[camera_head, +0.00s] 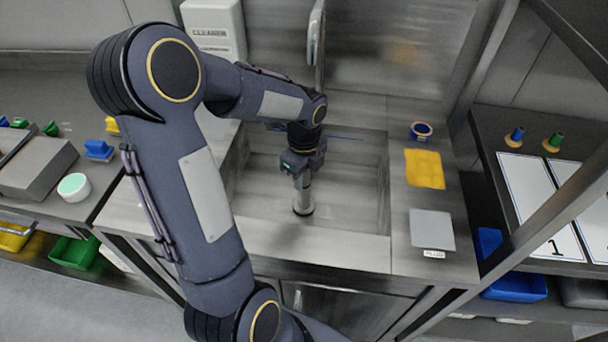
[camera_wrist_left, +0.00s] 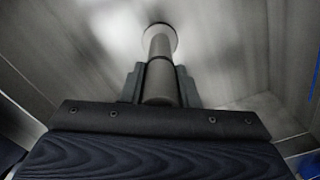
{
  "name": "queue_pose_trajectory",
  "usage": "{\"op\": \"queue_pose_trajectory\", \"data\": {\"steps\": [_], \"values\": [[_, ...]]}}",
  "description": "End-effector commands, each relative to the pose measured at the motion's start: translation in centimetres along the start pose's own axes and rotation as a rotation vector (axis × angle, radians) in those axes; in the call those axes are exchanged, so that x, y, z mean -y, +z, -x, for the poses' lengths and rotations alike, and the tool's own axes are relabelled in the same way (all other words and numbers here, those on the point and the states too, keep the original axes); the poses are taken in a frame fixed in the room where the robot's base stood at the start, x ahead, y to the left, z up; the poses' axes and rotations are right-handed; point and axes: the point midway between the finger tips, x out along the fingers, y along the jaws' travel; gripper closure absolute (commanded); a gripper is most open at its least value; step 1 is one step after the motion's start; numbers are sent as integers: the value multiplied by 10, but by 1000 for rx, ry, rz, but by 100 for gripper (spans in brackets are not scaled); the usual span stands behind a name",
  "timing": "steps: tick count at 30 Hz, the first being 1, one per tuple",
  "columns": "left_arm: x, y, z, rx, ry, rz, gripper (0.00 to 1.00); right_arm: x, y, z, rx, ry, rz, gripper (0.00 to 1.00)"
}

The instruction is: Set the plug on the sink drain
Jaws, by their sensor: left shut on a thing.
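The plug (camera_head: 304,200) is a grey upright post with a round flared foot, inside the sink basin (camera_head: 345,205). My left gripper (camera_head: 302,174) is shut on its upper part, pointing down into the basin. In the left wrist view the plug (camera_wrist_left: 160,72) runs away from between the fingers (camera_wrist_left: 158,88) to a pale round end at the basin floor. The drain itself is not seen apart from this foot; I cannot tell whether the foot touches the floor. My right gripper is not in view.
A bare grey pad (camera_head: 431,229) labelled PLUG lies on the counter right of the sink, below a yellow cloth (camera_head: 424,169) and a small blue-and-orange ring-shaped item (camera_head: 421,131). The tap (camera_head: 316,40) rises behind the basin. A white cleaner container (camera_head: 214,30) stands at the back left.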

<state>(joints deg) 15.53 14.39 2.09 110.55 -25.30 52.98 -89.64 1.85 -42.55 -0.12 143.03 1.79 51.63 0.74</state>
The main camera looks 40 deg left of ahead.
Motion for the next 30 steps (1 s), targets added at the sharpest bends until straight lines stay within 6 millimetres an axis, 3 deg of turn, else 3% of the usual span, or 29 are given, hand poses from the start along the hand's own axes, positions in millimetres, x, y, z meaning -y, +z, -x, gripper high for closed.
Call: {"op": "queue_pose_trajectory", "data": {"steps": [14, 15, 20, 26, 30], "values": [[0, 0, -1, 0, -1, 0, 100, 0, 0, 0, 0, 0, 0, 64], [0, 0, -1, 0, -1, 0, 69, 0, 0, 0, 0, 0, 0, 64], [0, 0, -1, 0, -1, 0, 48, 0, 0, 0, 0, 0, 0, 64], [0, 0, -1, 0, 0, 0, 47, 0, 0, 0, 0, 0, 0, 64], [0, 0, -2, 0, 1, 0, 30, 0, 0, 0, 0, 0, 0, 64]]}}
